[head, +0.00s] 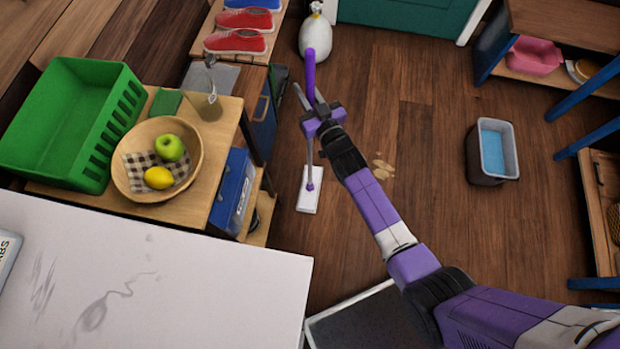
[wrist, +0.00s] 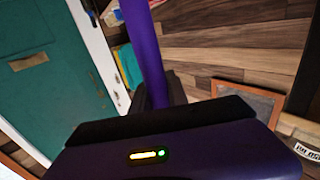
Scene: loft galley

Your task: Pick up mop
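The mop stands upright, with a purple upper handle (head: 310,72), a thin grey pole and a flat white head (head: 309,192) low over the wooden floor. I cannot tell whether the head touches the floor. My gripper (head: 311,104) is at the upper part of the mop, around the lower end of the purple handle. In the wrist view the purple handle (wrist: 143,42) runs down between the dark fingers (wrist: 160,95), which sit close on both sides of it. The gripper looks shut on the handle; its contact is partly hidden.
A shelf unit with red shoes (head: 236,41) and a wooden cart with a fruit bowl (head: 129,188) and green crate (head: 53,128) stand left of the mop. A white vase-like object (head: 315,35) is behind.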

